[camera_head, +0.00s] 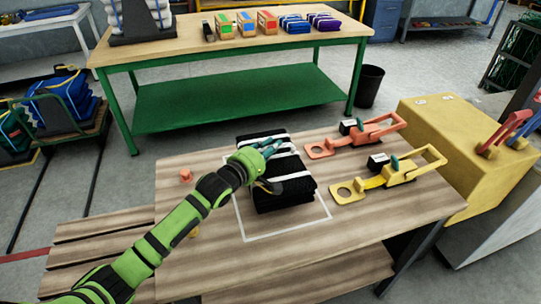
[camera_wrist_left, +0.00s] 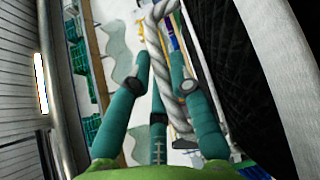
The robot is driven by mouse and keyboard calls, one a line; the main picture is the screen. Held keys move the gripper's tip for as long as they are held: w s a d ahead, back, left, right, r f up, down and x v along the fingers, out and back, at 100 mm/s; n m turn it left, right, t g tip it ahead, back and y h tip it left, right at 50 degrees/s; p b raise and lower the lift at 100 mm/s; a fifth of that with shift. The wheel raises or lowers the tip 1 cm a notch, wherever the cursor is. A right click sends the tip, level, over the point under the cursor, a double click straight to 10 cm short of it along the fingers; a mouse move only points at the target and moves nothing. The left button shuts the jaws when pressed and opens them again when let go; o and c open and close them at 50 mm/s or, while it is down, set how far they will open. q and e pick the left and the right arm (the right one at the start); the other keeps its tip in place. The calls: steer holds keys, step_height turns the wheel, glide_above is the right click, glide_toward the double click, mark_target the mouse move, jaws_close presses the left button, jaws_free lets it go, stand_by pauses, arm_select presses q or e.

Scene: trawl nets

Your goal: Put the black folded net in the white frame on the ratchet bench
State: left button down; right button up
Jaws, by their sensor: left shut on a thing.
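The black folded net (camera_head: 292,186) has pale bands and is at the middle of the wooden ratchet bench (camera_head: 365,220). The white frame (camera_head: 287,231) is a thin outline on the bench top; it shows to the left, front and right of the net. The net covers its far side, and I cannot tell whether the net touches the bench. My left gripper (camera_head: 270,150) is over the net's upper left part. In the left wrist view its teal fingers (camera_wrist_left: 165,85) are shut around a twisted rope (camera_wrist_left: 165,50), with the black net (camera_wrist_left: 245,85) close on the right. My right gripper is not in view.
A red ratchet (camera_head: 357,136) and a yellow ratchet (camera_head: 388,180) lie on the bench's right. A yellow box (camera_head: 440,135) stands beyond the right edge. A green-framed table (camera_head: 240,100) with coloured packs stands behind. The bench's front is clear.

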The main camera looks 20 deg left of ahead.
mark_target(270, 159)
arm_select(q)
steer(key=shift+f, duration=1.75)
steer(key=c, duration=1.4)
jaws_free()
steer(key=shift+f, duration=0.35)
steer(key=shift+o, duration=1.3)
steer(key=shift+s, duration=0.1)
steer(key=shift+r, duration=0.2)
steer(key=shift+s+a+f, duration=0.1)
steer(key=shift+s, duration=0.2)
steer(key=v, duration=1.1)
steer(key=shift+s, duration=0.15)
